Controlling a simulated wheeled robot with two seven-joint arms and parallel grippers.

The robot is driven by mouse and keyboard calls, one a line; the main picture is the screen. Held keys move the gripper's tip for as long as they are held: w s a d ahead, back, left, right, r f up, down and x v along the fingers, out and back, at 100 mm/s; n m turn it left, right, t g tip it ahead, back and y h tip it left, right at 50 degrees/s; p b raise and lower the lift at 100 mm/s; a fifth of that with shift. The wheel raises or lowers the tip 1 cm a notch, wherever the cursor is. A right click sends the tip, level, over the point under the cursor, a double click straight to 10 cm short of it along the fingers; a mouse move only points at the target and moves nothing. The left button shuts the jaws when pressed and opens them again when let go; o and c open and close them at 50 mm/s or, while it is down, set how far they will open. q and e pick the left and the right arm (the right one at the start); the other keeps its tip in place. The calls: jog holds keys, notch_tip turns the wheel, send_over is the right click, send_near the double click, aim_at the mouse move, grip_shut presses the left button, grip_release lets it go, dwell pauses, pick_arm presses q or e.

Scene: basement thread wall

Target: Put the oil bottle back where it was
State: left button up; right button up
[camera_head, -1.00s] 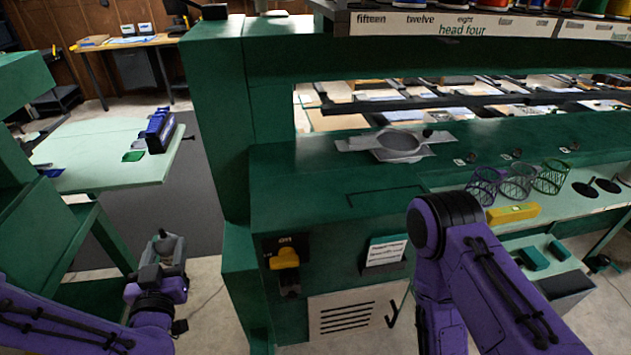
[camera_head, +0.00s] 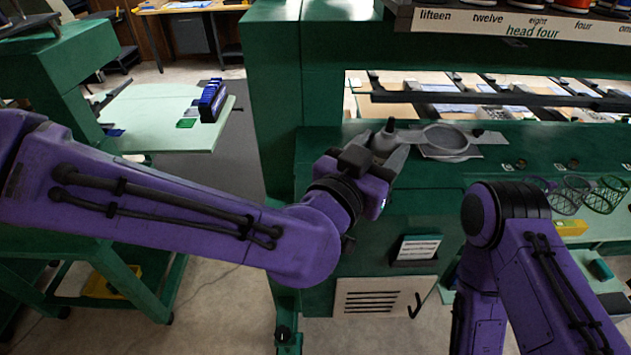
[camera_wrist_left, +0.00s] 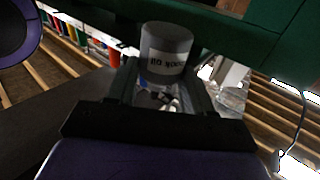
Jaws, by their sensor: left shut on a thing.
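My left gripper (camera_head: 391,158) is shut on the oil bottle, a small grey bottle with a dark nozzle (camera_head: 386,138). The bottle is held upright at the green machine's ledge, just left of the grey metal plate with a round ring (camera_head: 478,145). In the left wrist view the bottle (camera_wrist_left: 166,48) sits between the fingers (camera_wrist_left: 160,100), its label upside down and ending in "oil". I cannot tell whether its base touches the ledge. My right arm stands at the lower right; its gripper is out of view.
A head four sign (camera_head: 530,24) with thread spools runs along the shelf above. Mesh cups (camera_head: 568,195) and a yellow block (camera_head: 571,228) are at the right. A pale green table (camera_head: 165,120) with a blue box (camera_head: 212,100) stands at the left. The ledge right of the plate is mostly clear.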

pick_arm(q)
jog(key=w+a+f, duration=0.2)
jog(key=a+f, duration=0.1)
jog(key=w+a+f+p, duration=0.1)
jog(key=w+a+f, duration=0.2)
jog(key=w+a+f+p, duration=0.1)
jog(key=w+a+f, duration=0.1)
jog(key=a+f, duration=0.1)
jog(key=shift+w+a, duration=0.2)
jog(key=shift+a, duration=0.2)
notch_tip(320, 180, down, 3)
jog(key=shift+w+a+f+p, duration=0.1)
jog(key=shift+f+p, duration=0.1)
jog(key=shift+p, duration=0.15)
jog(key=shift+f+b, duration=0.2)
jog(key=shift+b, duration=0.1)
jog(key=o, duration=1.1)
jog(key=shift+c, duration=0.2)
